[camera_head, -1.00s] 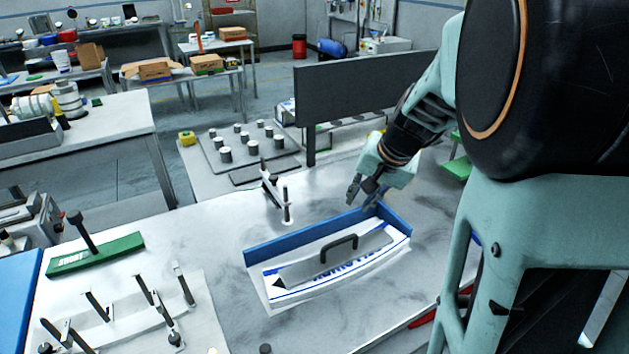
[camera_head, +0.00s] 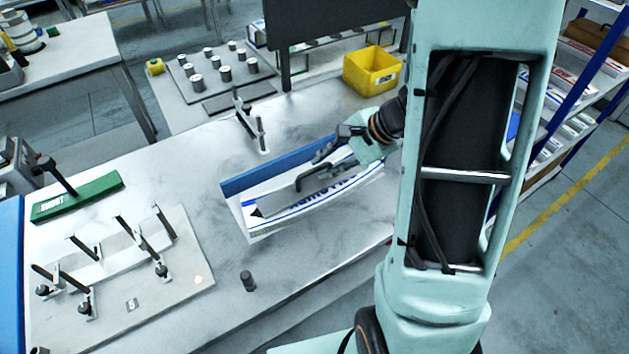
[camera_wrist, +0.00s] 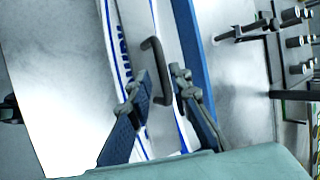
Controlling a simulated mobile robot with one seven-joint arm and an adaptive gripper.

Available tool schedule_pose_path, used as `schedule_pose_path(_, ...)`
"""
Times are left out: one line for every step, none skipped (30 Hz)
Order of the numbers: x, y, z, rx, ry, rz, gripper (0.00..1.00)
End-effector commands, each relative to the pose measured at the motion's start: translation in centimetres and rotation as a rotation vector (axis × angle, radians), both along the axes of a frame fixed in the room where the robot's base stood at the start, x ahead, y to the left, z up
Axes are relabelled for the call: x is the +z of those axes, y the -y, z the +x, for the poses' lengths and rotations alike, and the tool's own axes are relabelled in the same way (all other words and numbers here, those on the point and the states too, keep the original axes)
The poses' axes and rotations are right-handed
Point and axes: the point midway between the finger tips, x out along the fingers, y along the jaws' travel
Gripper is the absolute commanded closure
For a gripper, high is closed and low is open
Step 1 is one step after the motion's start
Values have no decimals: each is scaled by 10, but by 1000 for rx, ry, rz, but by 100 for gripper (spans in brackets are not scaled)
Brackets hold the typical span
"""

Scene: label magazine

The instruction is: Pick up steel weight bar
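The steel weight bar (camera_head: 285,196) is a flat grey bar with a black arched handle (camera_head: 313,178). It lies on white labels with blue print (camera_head: 325,198) in the blue-walled magazine (camera_head: 250,179). My gripper (camera_head: 332,142) is over the right part of the magazine, behind and to the right of the handle. In the wrist view my gripper (camera_wrist: 160,82) is open, its two fingers apart, with the handle (camera_wrist: 156,62) appearing between and beyond the fingertips. I see no clear contact. The bar's right end is partly hidden by my gripper.
A clamp post (camera_head: 262,135) stands behind the magazine. A grey fixture plate (camera_head: 190,285) with several clamps, a green block (camera_head: 75,203) and a small dark cylinder (camera_head: 248,281) are to the left and front. A yellow bin (camera_head: 371,70) stands behind.

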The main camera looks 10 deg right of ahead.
Motion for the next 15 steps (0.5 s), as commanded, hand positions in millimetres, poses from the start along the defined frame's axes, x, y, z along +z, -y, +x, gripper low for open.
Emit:
schedule_pose_path(-5,-3,2,2,-5,0,81)
schedule_pose_path(-7,-5,4,3,-5,0,81)
schedule_pose_path(-11,-8,6,3,-5,0,81)
schedule_pose_path(-14,-9,8,2,-5,0,81)
schedule_pose_path(-17,-11,10,3,-5,0,81)
schedule_pose_path(-21,-13,12,1,-4,0,81)
schedule_pose_path(-25,-15,13,2,-4,0,81)
schedule_pose_path(-27,-16,15,1,-3,-1,81)
schedule_pose_path(-30,-18,16,2,-3,-1,81)
schedule_pose_path(-32,-19,17,2,-2,-1,81)
schedule_pose_path(-33,-20,18,1,-1,-1,81)
schedule_pose_path(-34,-21,19,2,-1,-2,81)
schedule_pose_path(-35,-21,19,2,-1,-2,81)
schedule_pose_path(-35,-22,19,2,-1,-2,81)
schedule_pose_path(-36,-22,19,3,1,-2,81)
